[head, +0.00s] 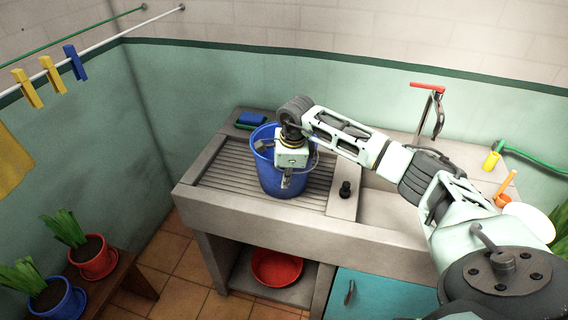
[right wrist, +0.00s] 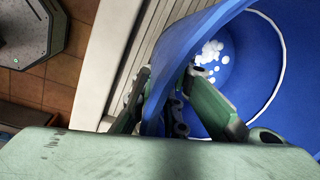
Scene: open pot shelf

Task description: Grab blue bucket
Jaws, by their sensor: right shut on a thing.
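The blue bucket (head: 268,178) stands upright on the ribbed drainboard of the sink unit in the head view. My right gripper (head: 287,182) reaches down over the bucket's near rim. In the right wrist view my right gripper (right wrist: 165,105) is shut on the wall of the blue bucket (right wrist: 190,40), with one finger outside and one inside. Several small white round things (right wrist: 210,55) lie inside the bucket. My left gripper is not in view.
A blue sponge-like block (head: 250,118) lies behind the bucket on the sink unit (head: 300,215). A black knob-like item (head: 345,189) stands right of the bucket. A red basin (head: 277,267) sits on the shelf below. Potted plants (head: 93,257) stand at left.

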